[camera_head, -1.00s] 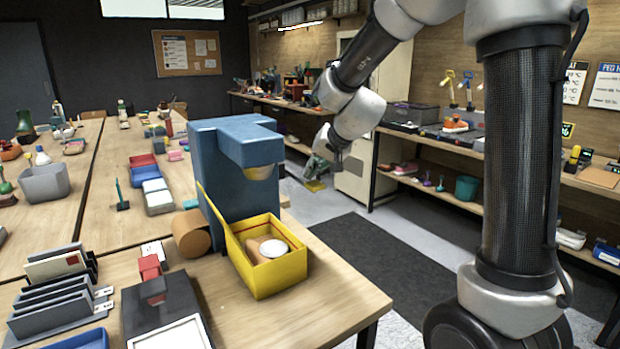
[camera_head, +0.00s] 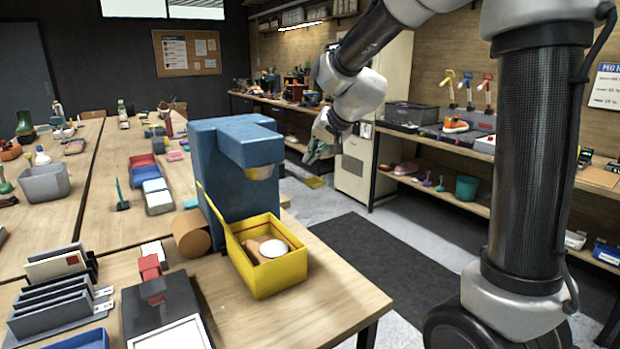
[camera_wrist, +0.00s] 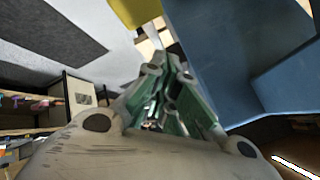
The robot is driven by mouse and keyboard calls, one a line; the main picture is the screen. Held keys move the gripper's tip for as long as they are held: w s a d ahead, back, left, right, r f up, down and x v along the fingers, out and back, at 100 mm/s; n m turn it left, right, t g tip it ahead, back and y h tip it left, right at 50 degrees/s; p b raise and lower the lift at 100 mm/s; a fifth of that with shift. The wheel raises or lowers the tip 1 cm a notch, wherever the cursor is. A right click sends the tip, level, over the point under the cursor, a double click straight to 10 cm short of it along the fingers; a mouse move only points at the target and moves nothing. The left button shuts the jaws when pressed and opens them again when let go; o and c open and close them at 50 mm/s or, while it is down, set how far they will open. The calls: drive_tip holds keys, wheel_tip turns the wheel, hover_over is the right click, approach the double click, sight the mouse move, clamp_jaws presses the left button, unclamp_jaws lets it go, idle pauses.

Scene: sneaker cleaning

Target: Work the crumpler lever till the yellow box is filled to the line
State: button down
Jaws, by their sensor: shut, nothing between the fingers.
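The blue crumpler (camera_head: 225,180) stands on the wooden table, with a rounded spout (camera_head: 260,172) under its overhanging head. I cannot make out its lever in the head view. The open yellow box (camera_head: 278,275) sits below the spout and holds crumpled brown paper (camera_head: 256,248) and a white round thing (camera_head: 273,248). My gripper (camera_head: 314,155), with green fingers, is shut and empty in the air behind and right of the crumpler. In the wrist view the fingers (camera_wrist: 166,70) show beside the crumpler's blue body (camera_wrist: 215,60) and a yellow part (camera_wrist: 132,12).
A brown roll (camera_head: 192,233) lies left of the crumpler. A dark press-like block (camera_head: 160,305) and a grey card rack (camera_head: 52,300) stand at the front left. A pale cabinet (camera_head: 360,165) is behind my gripper. The table's right front is bare.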

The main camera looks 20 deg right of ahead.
wheel_tip(320, 180, up, 3)
idle(0.3)
idle(0.5)
drive_tip(key=n+g, duration=0.2)
drive_tip(key=g, duration=0.1)
approach(318, 183)
drive_tip(key=shift+h, duration=0.3)
drive_tip(key=x, duration=0.4)
drive_tip(key=shift+w+a+f, duration=0.1)
drive_tip(key=shift+a+f, duration=0.05)
drive_tip(key=shift+a, duration=0.1)
drive_tip(key=s+d+h, duration=0.1)
drive_tip(key=s+d, duration=0.3)
drive_tip(key=s, duration=0.5)
drive_tip(key=s+d+r+n+h, duration=0.1)
drive_tip(key=s+d, duration=0.3)
drive_tip(key=s, duration=0.5)
drive_tip(key=s+d+n, duration=0.1)
drive_tip(key=s+d, duration=0.3)
drive_tip(key=s, duration=0.5)
drive_tip(key=shift+d+r+g+h, duration=0.2)
drive_tip(key=shift+r+g+h, duration=0.1)
drive_tip(key=shift+r+h, duration=0.1)
